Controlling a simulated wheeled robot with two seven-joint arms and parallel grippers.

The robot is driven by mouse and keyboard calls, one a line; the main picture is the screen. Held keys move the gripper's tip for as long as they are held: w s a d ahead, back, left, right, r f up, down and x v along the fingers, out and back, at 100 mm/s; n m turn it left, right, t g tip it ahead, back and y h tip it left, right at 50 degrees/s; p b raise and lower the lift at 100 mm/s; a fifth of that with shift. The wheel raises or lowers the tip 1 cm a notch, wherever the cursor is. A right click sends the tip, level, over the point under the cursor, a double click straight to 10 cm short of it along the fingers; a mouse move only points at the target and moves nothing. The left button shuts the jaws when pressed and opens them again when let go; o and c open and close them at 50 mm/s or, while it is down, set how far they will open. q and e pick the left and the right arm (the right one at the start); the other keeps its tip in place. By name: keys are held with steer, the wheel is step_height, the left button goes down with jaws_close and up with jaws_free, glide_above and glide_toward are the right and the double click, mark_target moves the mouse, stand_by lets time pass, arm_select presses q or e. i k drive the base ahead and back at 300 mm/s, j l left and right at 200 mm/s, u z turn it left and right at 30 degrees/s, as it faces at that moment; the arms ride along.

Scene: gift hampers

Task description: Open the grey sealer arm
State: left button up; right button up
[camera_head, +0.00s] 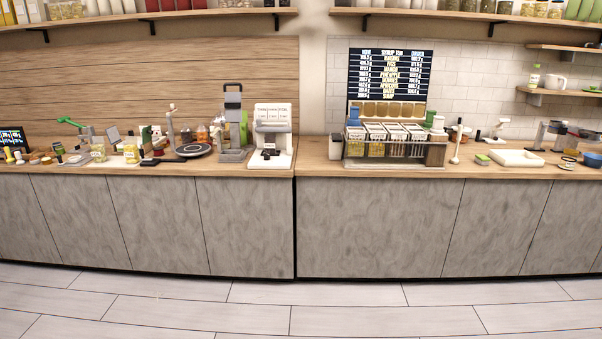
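No part labelled as the grey sealer arm can be singled out with certainty from here. One grey upright device with a black looped handle (233,97) stands on the left counter, beside a white machine (272,135). A smaller grey angled plate (113,134) stands further left among small items. Grey devices (545,134) also stand on the right counter. All are small and far off, so whether any arm is open or shut is hard to tell. Neither of my grippers is in view.
The left counter (215,172) is crowded with jars, a black round plate (192,150) and small tools. The right counter (375,176) holds a rack of packets (395,157) below a dark price board (390,72) and a white tray (516,158). The tiled floor (300,295) in front is clear.

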mark_target(273, 129)
steer(key=i, duration=1.7)
